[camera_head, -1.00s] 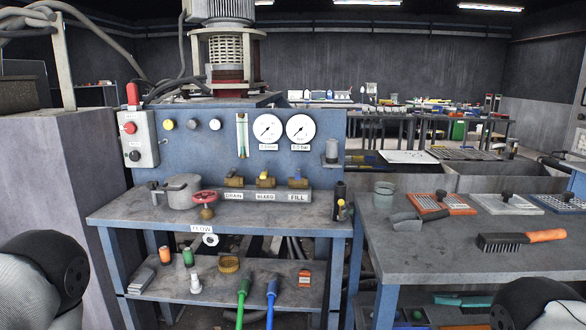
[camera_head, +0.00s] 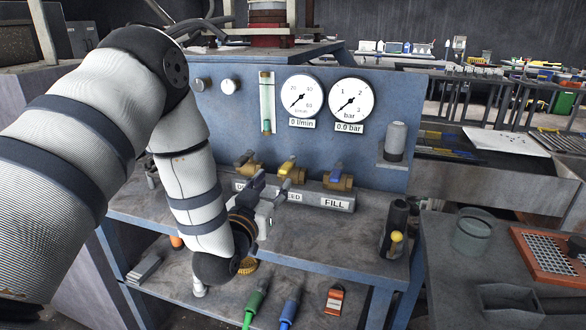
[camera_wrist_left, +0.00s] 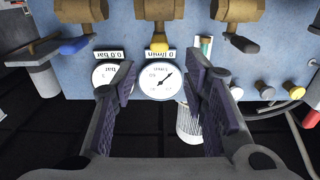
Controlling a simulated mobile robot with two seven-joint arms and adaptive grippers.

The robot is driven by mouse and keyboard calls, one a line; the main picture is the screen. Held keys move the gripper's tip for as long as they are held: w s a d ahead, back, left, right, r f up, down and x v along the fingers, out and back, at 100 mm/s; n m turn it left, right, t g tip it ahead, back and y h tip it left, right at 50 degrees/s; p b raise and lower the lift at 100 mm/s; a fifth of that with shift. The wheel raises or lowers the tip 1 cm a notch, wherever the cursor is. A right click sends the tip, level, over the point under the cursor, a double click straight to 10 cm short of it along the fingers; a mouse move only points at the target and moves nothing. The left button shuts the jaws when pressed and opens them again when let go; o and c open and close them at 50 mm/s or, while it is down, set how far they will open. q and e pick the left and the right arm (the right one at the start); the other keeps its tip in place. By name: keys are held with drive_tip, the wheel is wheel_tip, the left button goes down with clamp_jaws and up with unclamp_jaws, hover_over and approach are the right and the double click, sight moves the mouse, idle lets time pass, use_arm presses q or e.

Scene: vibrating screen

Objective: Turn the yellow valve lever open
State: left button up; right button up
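The yellow valve lever (camera_head: 285,168) sits on the middle brass valve, whose label is partly hidden by my left gripper. My left gripper (camera_head: 268,186) is in front of the valve block, just below and left of the lever. In the left wrist view, which is upside down, the yellow lever (camera_wrist_left: 159,43) points toward the gauges. My left gripper (camera_wrist_left: 158,72) is open and empty there, its dark fingers wide apart. The lever appears between and beyond the fingertips, with no contact visible. My right gripper is out of view.
A blue-levered valve (camera_head: 338,176) marked FILL is right of the yellow one; a dark-levered valve (camera_head: 246,163) is left. Two gauges (camera_head: 351,99) are above. A grey cylinder (camera_head: 396,141) and dark bottle (camera_head: 397,228) stand at right. My arm hides the panel's left part.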

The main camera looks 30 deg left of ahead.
sight(283, 172)
use_arm(q)
drive_tip(key=x, duration=0.7)
drive_tip(key=shift+w+f+b, duration=0.1)
drive_tip(key=shift+f+b, duration=0.2)
drive_tip(key=shift+b, duration=0.05)
drive_tip(key=shift+w+r, duration=0.1)
drive_tip(key=shift+w, duration=0.25)
clamp_jaws()
